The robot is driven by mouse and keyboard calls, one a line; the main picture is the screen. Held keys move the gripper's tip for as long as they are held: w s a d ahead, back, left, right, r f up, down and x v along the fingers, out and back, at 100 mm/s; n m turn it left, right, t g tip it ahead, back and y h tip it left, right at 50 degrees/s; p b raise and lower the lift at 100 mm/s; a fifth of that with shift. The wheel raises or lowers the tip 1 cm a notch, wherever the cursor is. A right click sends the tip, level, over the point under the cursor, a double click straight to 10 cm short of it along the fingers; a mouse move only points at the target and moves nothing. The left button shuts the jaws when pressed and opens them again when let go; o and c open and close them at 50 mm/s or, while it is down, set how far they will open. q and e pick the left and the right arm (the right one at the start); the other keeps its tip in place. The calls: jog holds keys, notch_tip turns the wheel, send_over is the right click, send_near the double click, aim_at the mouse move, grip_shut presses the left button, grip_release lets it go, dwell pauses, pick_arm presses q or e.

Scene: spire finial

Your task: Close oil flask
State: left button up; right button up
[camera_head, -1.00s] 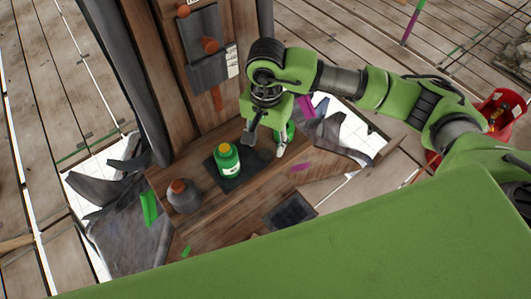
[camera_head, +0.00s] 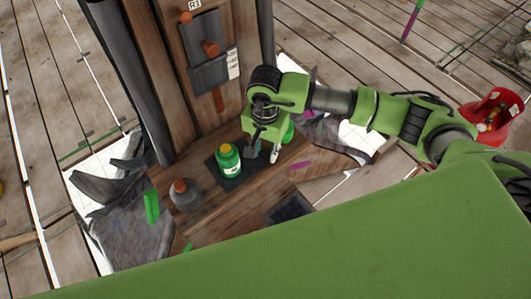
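A green bottle (camera_head: 228,163) with a pale label and a yellow-topped cap stands upright on a dark mat (camera_head: 211,171) on the wooden ledge. A grey round flask (camera_head: 185,197) with an orange-brown top stands to its left, nearer me. I cannot tell which is the oil flask. My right gripper (camera_head: 264,153) points down just right of the green bottle. Its two fingers are apart, with a narrow gap and nothing clearly held between them. Another green object (camera_head: 288,132) is partly hidden behind the gripper. My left gripper is out of view.
A wooden post (camera_head: 185,105) with a dark panel and orange knobs rises behind the ledge. A dark square (camera_head: 288,208) is right of the ledge's middle.

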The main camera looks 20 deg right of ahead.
dwell(0.3)
jog(key=shift+w+r, duration=0.1)
jog(key=shift+r, duration=0.5)
jog(key=s+d+r+b, duration=0.2)
jog(key=s+r+b, duration=0.2)
jog(key=s+r, duration=0.8)
jog(key=shift+s+b, duration=0.35)
jog(key=shift+s, duration=0.7)
jog(key=shift+f, duration=0.1)
jog(key=w+d+n, duration=0.3)
jog(key=w+n, duration=0.3)
jog(key=n, duration=0.2)
jog(key=shift+d+r+n, duration=0.2)
jog(key=shift+d+n, duration=0.1)
jog(key=shift+d, duration=0.1)
jog(key=shift+s, duration=0.1)
